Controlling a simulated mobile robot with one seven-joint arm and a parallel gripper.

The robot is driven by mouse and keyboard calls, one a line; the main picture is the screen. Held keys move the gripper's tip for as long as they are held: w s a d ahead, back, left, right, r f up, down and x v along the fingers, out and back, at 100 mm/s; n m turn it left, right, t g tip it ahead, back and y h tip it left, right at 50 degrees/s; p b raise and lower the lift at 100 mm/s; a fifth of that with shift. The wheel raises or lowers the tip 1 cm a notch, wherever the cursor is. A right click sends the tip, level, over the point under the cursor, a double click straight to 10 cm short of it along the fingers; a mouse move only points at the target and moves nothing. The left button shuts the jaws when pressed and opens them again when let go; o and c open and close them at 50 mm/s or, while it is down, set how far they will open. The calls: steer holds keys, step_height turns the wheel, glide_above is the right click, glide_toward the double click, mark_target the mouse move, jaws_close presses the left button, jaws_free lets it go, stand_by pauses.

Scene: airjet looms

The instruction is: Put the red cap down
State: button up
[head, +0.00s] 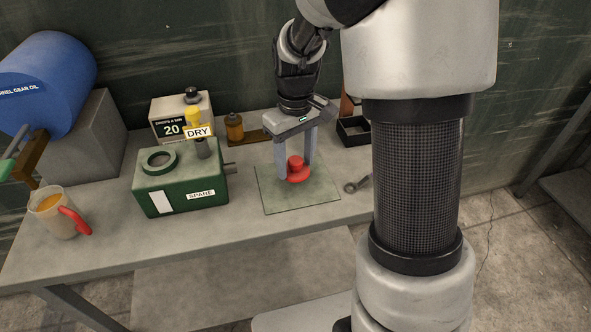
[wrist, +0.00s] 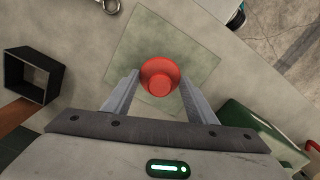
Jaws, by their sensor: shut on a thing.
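The red cap (head: 297,172) is between the fingers of my gripper (head: 295,172), with a wide round base and a smaller knob on top. It is over the glass-like green mat (head: 268,202) on the bench. In the wrist view the red cap (wrist: 160,77) sits between the two fingertips of my gripper (wrist: 160,88), above the mat (wrist: 130,50). My gripper points down and is shut on the cap. I cannot tell whether the cap touches the mat.
A green box marked SPARE (head: 180,185) with a round opening stands left of the mat. A wrench (head: 356,184) lies to the right. A black open tray (head: 353,130) is behind. A jug (head: 58,212) and blue drum (head: 48,80) are at the left.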

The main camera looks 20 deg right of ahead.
steer(key=shift+f, duration=1.2)
steer(key=shift+f, duration=0.1)
steer(key=o, duration=1.1)
steer(key=shift+c, duration=0.2)
